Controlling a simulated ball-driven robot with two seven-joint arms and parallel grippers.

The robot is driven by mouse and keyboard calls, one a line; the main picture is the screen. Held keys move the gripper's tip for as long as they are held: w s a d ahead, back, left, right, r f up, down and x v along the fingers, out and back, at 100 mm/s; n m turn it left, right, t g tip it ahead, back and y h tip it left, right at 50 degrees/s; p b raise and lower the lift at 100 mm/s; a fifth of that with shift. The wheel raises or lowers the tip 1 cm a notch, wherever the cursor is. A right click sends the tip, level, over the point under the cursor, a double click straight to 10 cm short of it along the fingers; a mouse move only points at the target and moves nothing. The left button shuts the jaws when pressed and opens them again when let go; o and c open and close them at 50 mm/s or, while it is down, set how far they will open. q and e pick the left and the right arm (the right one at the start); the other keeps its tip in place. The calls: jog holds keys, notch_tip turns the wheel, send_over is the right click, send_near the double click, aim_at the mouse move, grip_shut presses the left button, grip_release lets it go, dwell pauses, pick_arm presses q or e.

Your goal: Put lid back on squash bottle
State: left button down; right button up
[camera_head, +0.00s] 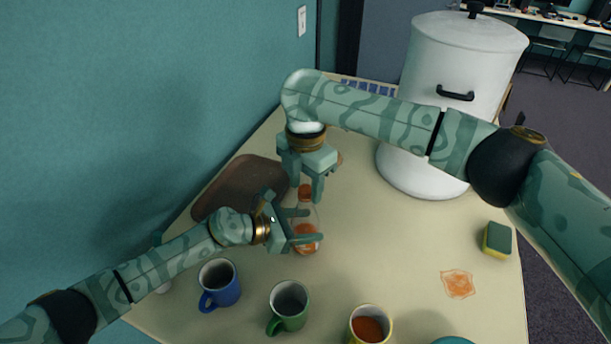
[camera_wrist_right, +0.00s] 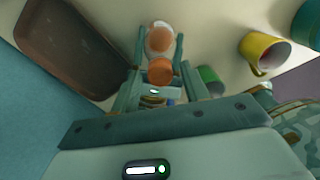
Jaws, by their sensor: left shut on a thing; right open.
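The squash bottle (camera_head: 306,244) is clear with orange drink low inside, and stands upright on the table. My left gripper (camera_head: 311,224) is shut on its body from the left. An orange lid (camera_head: 305,191) shows at the bottle's top; I cannot tell whether it is seated. My right gripper (camera_head: 307,186) is open and points down over the bottle, its fingers on either side of the lid. In the right wrist view the lid (camera_wrist_right: 160,71) shows between the fingers, with the orange drink (camera_wrist_right: 159,38) beyond it.
A brown tray (camera_head: 222,190) lies at left by the wall. Blue (camera_head: 219,284), green (camera_head: 289,303) and yellow (camera_head: 369,322) mugs stand at the front. An orange spill (camera_head: 458,283) and a sponge (camera_head: 497,239) lie at right. A large white pot (camera_head: 447,130) stands behind.

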jog(key=shift+c, duration=0.4)
grip_shut()
jog(key=m, duration=0.8)
jog(key=shift+o, duration=1.1)
grip_release()
notch_tip(320, 180, up, 12)
